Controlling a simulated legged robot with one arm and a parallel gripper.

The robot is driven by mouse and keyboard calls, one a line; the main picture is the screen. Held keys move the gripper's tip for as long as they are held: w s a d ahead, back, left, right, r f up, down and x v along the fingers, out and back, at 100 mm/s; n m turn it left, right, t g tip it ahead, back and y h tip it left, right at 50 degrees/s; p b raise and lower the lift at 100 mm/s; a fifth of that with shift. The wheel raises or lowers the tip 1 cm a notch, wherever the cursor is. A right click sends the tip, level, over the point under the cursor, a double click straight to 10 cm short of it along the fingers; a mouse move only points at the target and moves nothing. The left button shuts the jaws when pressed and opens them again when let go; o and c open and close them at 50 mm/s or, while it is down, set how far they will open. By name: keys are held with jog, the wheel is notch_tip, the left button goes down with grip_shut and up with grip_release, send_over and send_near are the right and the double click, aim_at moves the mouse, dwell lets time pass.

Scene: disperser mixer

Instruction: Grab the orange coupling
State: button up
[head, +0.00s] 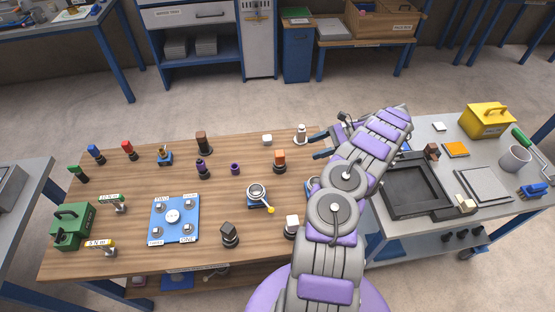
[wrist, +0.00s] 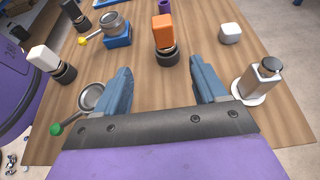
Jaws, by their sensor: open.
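The orange coupling (head: 280,158) is an orange block on a round black base. It stands upright on the wooden table, just left of my gripper in the head view. In the wrist view the orange coupling (wrist: 162,31) stands beyond the fingertips, roughly in the middle between them. My gripper (head: 314,147) is open, with its blue fingers pointing toward the coupling. In the wrist view my gripper (wrist: 161,70) has nothing between its fingers, and a short gap separates it from the coupling. The arm hides part of the table's right side in the head view.
A metal cup on a blue block (wrist: 112,32) and a green-handled pan (wrist: 91,97) lie left. A purple ring (head: 235,169) stands beyond the coupling.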

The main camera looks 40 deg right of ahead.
aim_at(277, 161)
jog(key=b+x, duration=0.2)
jog(key=x, duration=0.9)
jog(key=shift+w+a+f, duration=0.15)
jog(key=shift+a, duration=0.05)
jog(key=b+x, duration=0.1)
jog(key=x, duration=0.1)
jog(key=b+x, duration=0.1)
jog(key=x, duration=0.1)
jog(key=shift+w+f, duration=0.25)
jog(key=shift+w, duration=0.1)
jog(key=shift+w+a+f, duration=0.1)
jog(key=shift+w+a, duration=0.15)
jog(key=shift+a, duration=0.05)
jog(key=shift+c, duration=0.3)
jog(key=c, duration=1.1)
jog(key=shift+d, duration=0.1)
